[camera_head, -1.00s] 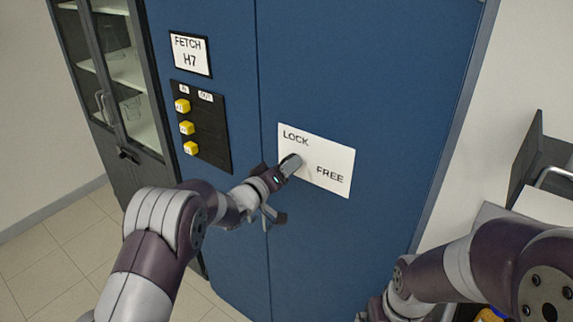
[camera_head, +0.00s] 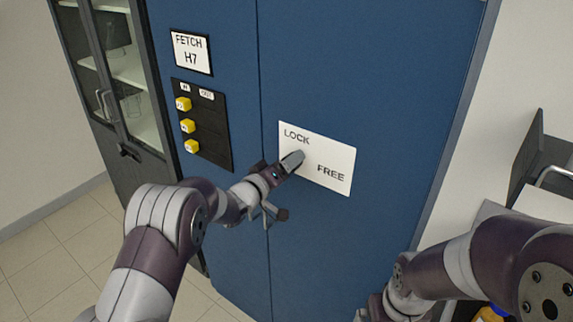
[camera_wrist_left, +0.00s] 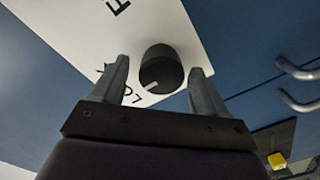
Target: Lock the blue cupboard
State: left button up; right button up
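The tall blue cupboard (camera_head: 370,80) fills the middle of the head view, with a white LOCK/FREE plate (camera_head: 335,159) on its right door. In the left wrist view a round black knob (camera_wrist_left: 161,68) stands on that plate, its white mark pointing toward the LOCK lettering. My left gripper (camera_head: 293,160) is at the plate and hides the knob in the head view. Its two fingers are apart, one on each side of the knob in the wrist view; I cannot tell whether they touch it. My right arm comes in at lower right; its gripper is not visible.
Metal door handles (camera_wrist_left: 297,70) stick out beside the plate. A black panel with several yellow tags (camera_head: 187,126) and a FETCH H7 sign (camera_head: 191,53) are on the left door. A glass-fronted cabinet (camera_head: 115,75) stands left. Dark furniture (camera_head: 530,150) stands right.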

pick_arm(q)
jog(key=b+v, duration=0.4)
jog(key=v, duration=0.8)
jog(key=shift+s+a, duration=0.25)
jog(key=shift+s, duration=0.05)
